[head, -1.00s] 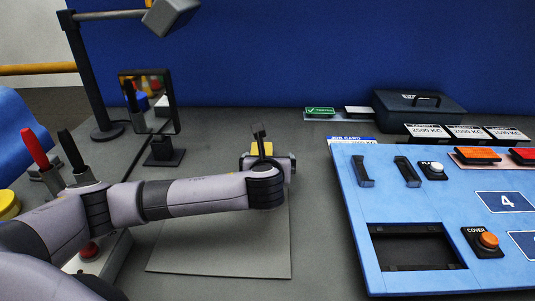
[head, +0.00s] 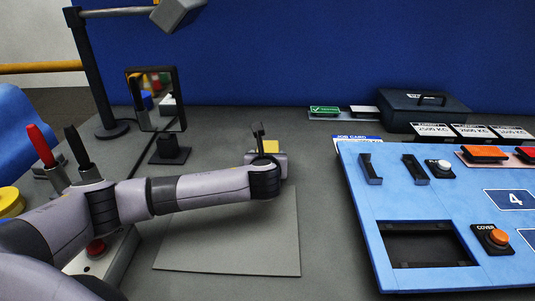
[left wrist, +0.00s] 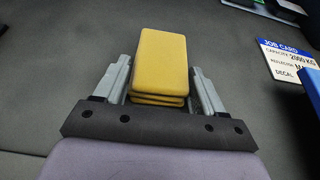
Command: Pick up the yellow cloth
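The yellow cloth (left wrist: 160,62) is a folded, layered stack on the grey table. In the left wrist view it lies between the two fingers of my left gripper (left wrist: 161,88), with a narrow gap on each side. The gripper is open and its fingers flank the near part of the cloth. In the head view my left gripper (head: 266,158) partly hides the cloth (head: 271,146), whose yellow top shows beyond it. My right gripper is not in view.
A grey mat (head: 228,250) lies below my left forearm. A blue panel (head: 370,225) with buttons and a recess stands to the right. A job card (head: 357,139), black case (head: 425,108) and small mirror (head: 153,98) stand around. Bare table lies between mat and panel.

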